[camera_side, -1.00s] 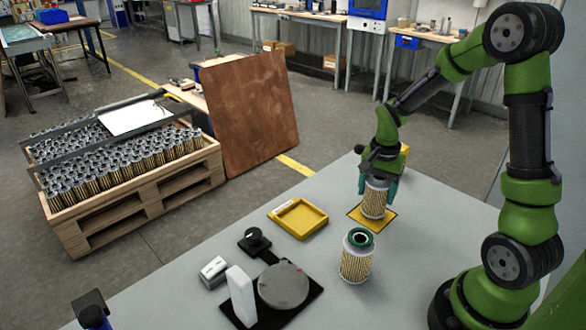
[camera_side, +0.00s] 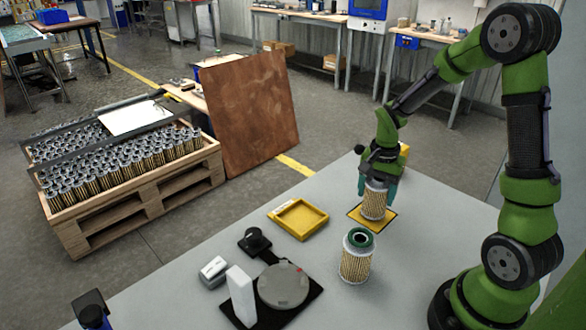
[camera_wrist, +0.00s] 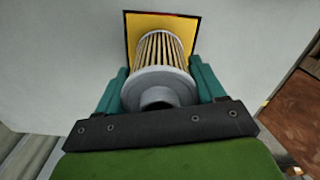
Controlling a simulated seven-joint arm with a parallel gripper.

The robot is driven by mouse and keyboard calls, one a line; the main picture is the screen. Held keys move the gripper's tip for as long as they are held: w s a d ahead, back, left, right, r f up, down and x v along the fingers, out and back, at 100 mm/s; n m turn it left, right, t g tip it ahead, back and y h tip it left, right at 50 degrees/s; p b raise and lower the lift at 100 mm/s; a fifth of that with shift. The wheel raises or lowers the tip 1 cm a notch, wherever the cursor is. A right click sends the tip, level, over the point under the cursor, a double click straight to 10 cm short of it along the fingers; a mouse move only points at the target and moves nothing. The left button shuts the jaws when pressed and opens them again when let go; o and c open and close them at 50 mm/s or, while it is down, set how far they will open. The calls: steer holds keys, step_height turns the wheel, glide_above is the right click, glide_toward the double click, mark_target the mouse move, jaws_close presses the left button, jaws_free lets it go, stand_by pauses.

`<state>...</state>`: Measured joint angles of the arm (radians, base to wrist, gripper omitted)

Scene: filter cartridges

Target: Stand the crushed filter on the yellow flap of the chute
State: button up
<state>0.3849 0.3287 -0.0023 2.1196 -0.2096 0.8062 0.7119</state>
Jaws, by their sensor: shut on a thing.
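My gripper (camera_side: 376,190) is shut on a filter cartridge (camera_side: 373,203) with a pleated tan body and grey end caps. In the wrist view the filter (camera_wrist: 160,62) sits between the two teal fingers (camera_wrist: 160,88). It stands upright, its lower end at the yellow flap (camera_side: 388,217), a flat yellow square with a dark border. The flap also shows behind the filter in the wrist view (camera_wrist: 187,27). I cannot tell whether the filter's base touches the flap. Any crushed part is not clear. A second filter (camera_side: 355,262) with a green top ring stands upright nearer the camera.
An empty yellow tray (camera_side: 318,222) lies left of the flap. A round grey plate (camera_side: 283,286) on a black base, a white block (camera_side: 241,296) and a small white device (camera_side: 213,270) stand at the front. A crate (camera_side: 150,200) of filters stands on the floor. The table right of the flap is clear.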

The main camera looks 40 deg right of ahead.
steer(key=shift+f, duration=0.35)
stand_by(0.5)
steer(key=o, duration=1.2)
steer(key=shift+c, duration=0.2)
steer(key=shift+o, duration=0.2)
steer(key=shift+r, duration=0.1)
steer(key=shift+r, duration=0.95)
steer(key=shift+r, duration=3.2)
